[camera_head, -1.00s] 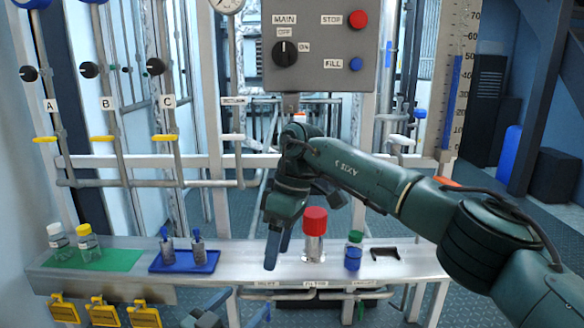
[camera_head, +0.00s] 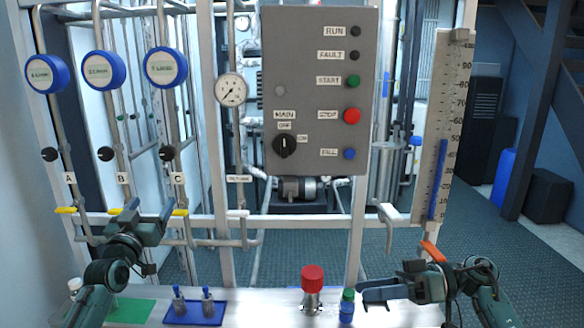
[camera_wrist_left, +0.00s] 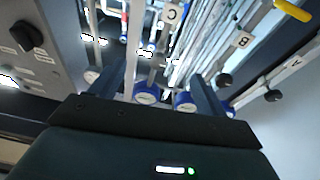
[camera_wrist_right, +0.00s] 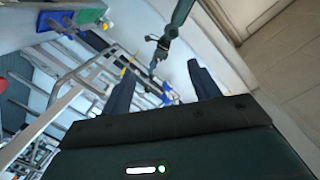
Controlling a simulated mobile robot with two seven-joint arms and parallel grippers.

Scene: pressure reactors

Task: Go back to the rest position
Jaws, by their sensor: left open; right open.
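My left gripper (camera_head: 147,212) is raised at the left of the head view, in front of the pipes and yellow valve handles under labels A, B and C. Its two fingers are apart and empty in the left wrist view (camera_wrist_left: 165,75). My right gripper (camera_head: 364,290) is low at the right, its fingers pointing left, close to the green-capped blue bottle (camera_head: 347,306) in the picture. Its fingers are apart with nothing between them in the right wrist view (camera_wrist_right: 160,80). Whether the right gripper touches the bench cannot be told.
The bench (camera_head: 262,305) holds a red-capped vessel (camera_head: 312,290), a blue tray (camera_head: 195,313) with two small vials, and a green mat (camera_head: 130,311). A grey control panel (camera_head: 318,90) stands behind. A level scale (camera_head: 443,130) rises at right.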

